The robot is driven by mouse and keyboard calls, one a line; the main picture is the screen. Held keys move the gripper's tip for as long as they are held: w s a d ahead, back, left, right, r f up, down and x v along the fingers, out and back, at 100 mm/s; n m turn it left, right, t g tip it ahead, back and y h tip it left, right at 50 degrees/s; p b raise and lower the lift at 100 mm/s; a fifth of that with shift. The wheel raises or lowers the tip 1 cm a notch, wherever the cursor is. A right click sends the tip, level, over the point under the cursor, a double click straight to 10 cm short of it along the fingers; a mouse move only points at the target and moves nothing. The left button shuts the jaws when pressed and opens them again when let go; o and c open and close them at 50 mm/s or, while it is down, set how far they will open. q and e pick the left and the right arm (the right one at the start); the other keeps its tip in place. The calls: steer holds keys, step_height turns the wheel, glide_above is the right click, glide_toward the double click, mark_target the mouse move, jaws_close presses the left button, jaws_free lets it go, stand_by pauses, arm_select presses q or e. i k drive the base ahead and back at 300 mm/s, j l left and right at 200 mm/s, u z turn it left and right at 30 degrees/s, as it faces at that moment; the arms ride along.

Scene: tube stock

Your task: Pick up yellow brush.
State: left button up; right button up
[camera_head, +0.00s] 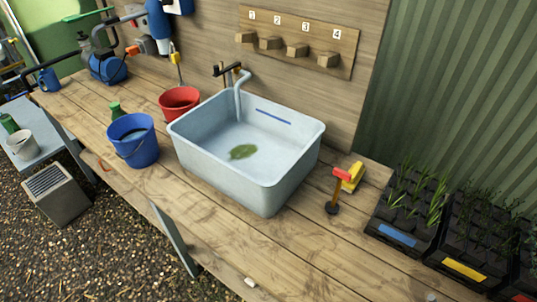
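A yellow block-shaped thing (357,177), which looks like the yellow brush, is on the wooden bench to the right of the sink. A red and orange tool (341,176) with a dark round end is right against it and partly covers it from this side. I cannot tell whether they touch. A second, slim yellow-ended tool (175,60) stands upright at the red bucket near the wall; its lower end is hidden. Neither of my grippers shows in the head view.
A pale sink (203,160) with a green patch inside fills the bench middle. A blue bucket (134,147) and a red bucket (180,103) stand left of it. Black plant trays (393,240) stand at the right. The bench's front right is mostly clear.

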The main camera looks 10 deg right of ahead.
mark_target(357, 170)
steer(key=i+j+z, duration=0.15)
steer(key=j+z, duration=0.3)
steer(key=j, duration=0.3)
steer(key=j+z, duration=0.5)
steer(key=j, duration=0.2)
